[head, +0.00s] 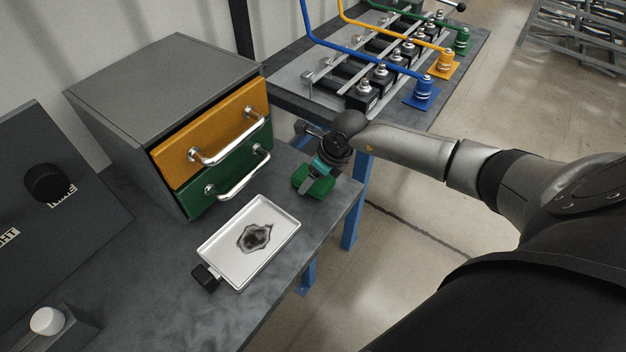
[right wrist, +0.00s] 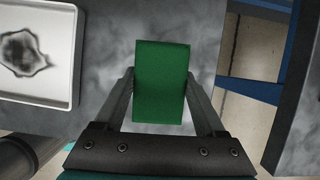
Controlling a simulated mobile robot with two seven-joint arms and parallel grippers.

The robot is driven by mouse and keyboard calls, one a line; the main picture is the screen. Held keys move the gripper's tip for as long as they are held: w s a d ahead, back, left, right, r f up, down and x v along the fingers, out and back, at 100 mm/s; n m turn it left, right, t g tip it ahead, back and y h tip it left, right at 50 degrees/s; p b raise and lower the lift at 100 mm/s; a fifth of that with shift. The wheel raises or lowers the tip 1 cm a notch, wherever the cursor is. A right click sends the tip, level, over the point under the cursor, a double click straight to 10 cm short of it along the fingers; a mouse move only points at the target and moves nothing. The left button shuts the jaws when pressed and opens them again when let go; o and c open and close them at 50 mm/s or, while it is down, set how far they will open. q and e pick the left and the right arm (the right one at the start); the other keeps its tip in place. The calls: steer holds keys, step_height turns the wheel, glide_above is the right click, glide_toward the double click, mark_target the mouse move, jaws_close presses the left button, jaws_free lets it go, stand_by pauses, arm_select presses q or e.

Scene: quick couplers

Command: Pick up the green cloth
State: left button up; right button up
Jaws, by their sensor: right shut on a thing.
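The green cloth (head: 318,187) is at the right end of the grey table, to the right of the drawer unit. My right gripper (head: 310,184) reaches down onto it from above. In the right wrist view the cloth (right wrist: 162,82) is a green block-like shape between the two fingers of my right gripper (right wrist: 161,95), which are shut on it. I cannot tell whether the cloth touches the table or is slightly raised. My left gripper is not in view.
A white tray (head: 211,247) with a dark stain (head: 255,238) lies left of the cloth. Behind it stands a grey cabinet (head: 160,75) with an orange drawer (head: 177,160) and a green drawer (head: 200,197). The table's edge is close on the right.

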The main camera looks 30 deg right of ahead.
steer(key=c, duration=0.7)
steer(key=shift+r, duration=0.15)
steer(key=shift+c, duration=0.2)
steer(key=shift+r, duration=0.3)
step_height(320, 180, up, 20)
steer(key=p, duration=0.2)
steer(key=shift+f+p, duration=0.2)
steer(key=shift+p, duration=0.15)
